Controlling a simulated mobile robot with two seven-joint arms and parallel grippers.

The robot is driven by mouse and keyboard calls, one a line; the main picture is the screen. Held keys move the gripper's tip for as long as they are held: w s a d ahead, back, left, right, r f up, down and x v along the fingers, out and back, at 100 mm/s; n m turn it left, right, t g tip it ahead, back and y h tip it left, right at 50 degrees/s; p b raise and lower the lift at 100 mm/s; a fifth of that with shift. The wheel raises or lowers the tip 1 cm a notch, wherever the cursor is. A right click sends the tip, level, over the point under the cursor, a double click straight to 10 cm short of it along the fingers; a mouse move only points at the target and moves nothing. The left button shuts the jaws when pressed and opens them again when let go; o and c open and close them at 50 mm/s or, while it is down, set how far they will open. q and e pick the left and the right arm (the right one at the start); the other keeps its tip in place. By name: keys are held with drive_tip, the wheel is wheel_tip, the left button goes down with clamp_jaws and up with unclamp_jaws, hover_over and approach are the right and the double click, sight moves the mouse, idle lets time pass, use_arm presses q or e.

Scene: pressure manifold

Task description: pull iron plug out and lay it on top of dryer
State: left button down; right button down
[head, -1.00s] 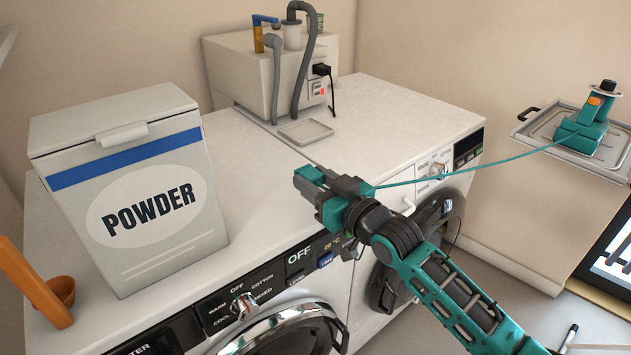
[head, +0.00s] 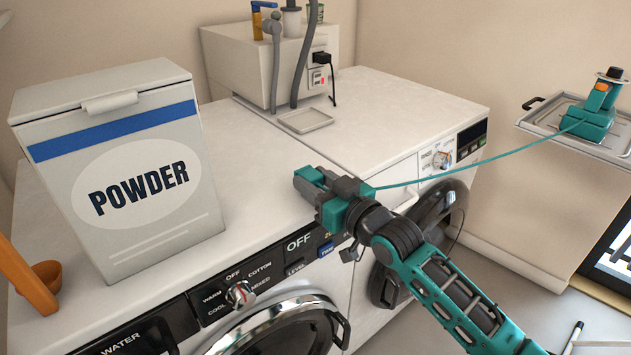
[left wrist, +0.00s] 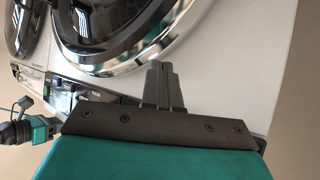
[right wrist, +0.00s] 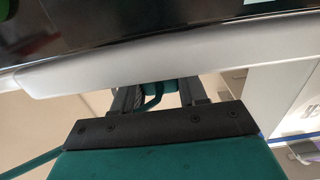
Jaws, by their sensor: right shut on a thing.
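My right gripper (head: 325,185) is over the front edge of the white machines, near where they meet. It is shut on a small teal piece (right wrist: 158,93), which shows between the fingers in the right wrist view and looks like the iron plug; its shape is partly hidden. A teal cord (head: 470,170) runs from the gripper to the teal iron (head: 588,120) on a tray at the right. My left gripper (left wrist: 163,70) is shut and empty, before a round machine door.
A powder box (head: 135,185) stands on the left machine, with an orange-brown scoop (head: 42,290) beside it. A pale box (head: 275,65) with hoses and a black plug (head: 321,58) stands at the back by a shallow tray (head: 305,121). Open top lies between.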

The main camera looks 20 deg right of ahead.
drive_tip(key=shift+f, duration=0.65)
drive_tip(key=shift+s+f+b, duration=0.1)
drive_tip(key=shift+f+b, duration=0.25)
drive_tip(key=shift+f, duration=0.1)
drive_tip(key=c, duration=0.5)
unclamp_jaws()
drive_tip(key=shift+f, duration=0.1)
drive_tip(key=shift+s, duration=0.1)
drive_tip(key=shift+s+d, duration=0.15)
drive_tip(key=shift+s, duration=0.4)
drive_tip(key=shift+d+r+p+v, duration=0.1)
drive_tip(key=shift+r+p+v, duration=0.15)
drive_tip(key=shift+v, duration=1.7)
drive_tip(key=shift+d+r+p+v, duration=0.15)
drive_tip(key=shift+p+v, duration=0.25)
drive_tip(key=shift+v, duration=1.5)
drive_tip(key=shift+a+r+p+v, duration=0.1)
drive_tip(key=shift+r+p+v, duration=0.15)
drive_tip(key=shift+v, duration=1.7)
drive_tip(key=shift+w, duration=0.1)
